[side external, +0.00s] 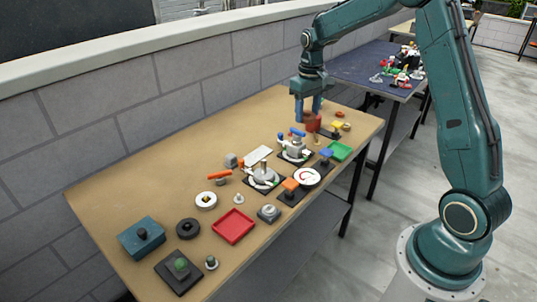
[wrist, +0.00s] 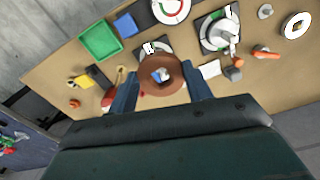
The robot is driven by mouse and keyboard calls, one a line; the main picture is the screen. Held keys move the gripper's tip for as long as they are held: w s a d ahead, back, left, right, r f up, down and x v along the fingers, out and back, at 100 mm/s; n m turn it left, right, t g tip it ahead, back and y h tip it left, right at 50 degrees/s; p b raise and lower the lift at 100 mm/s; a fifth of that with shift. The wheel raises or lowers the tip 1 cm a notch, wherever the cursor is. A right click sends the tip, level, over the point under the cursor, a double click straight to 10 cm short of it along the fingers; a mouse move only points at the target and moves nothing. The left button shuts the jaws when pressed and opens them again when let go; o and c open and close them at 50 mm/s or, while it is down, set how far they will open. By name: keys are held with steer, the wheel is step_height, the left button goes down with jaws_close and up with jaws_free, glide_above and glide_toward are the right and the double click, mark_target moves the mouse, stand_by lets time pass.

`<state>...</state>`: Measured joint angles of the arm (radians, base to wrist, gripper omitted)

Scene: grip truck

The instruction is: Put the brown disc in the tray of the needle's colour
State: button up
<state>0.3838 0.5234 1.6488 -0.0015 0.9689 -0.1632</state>
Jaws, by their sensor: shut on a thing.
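My gripper (side external: 310,108) is shut on the brown disc (side external: 309,116), above the far end of the table. In the wrist view the disc (wrist: 162,90) sits between the two blue fingers of my gripper (wrist: 162,78); it has a hole in its middle. The white round dial (side external: 307,177) lies on the table; in the wrist view the dial (wrist: 171,8) shows red and green on its face, and I cannot tell the needle's colour. The green tray (side external: 340,150) is near the right table edge. The red tray (side external: 233,226) is nearer the camera. Both trays look empty.
A red object (side external: 314,126) stands below the disc. Bare wood lies along the wall.

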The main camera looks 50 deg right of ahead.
steer(key=s+d+r+m, duration=0.1)
steer(key=s+d+r, duration=0.15)
steer(key=d, duration=0.45)
steer(key=s+d+r+m, duration=0.1)
steer(key=s+d+r, duration=0.15)
steer(key=d, duration=0.45)
glide_above(337, 154)
steer(key=f, duration=2)
steer(key=shift+d+f, duration=0.1)
steer(key=shift+d, duration=0.25)
steer(key=shift+f, duration=0.6)
steer(key=o, duration=0.9)
steer(key=shift+o, duration=0.2)
steer(key=shift+a+f, duration=0.1)
steer(key=shift+a, duration=0.15)
step_height(337, 154, up, 14)
steer(key=shift+d+f, duration=0.25)
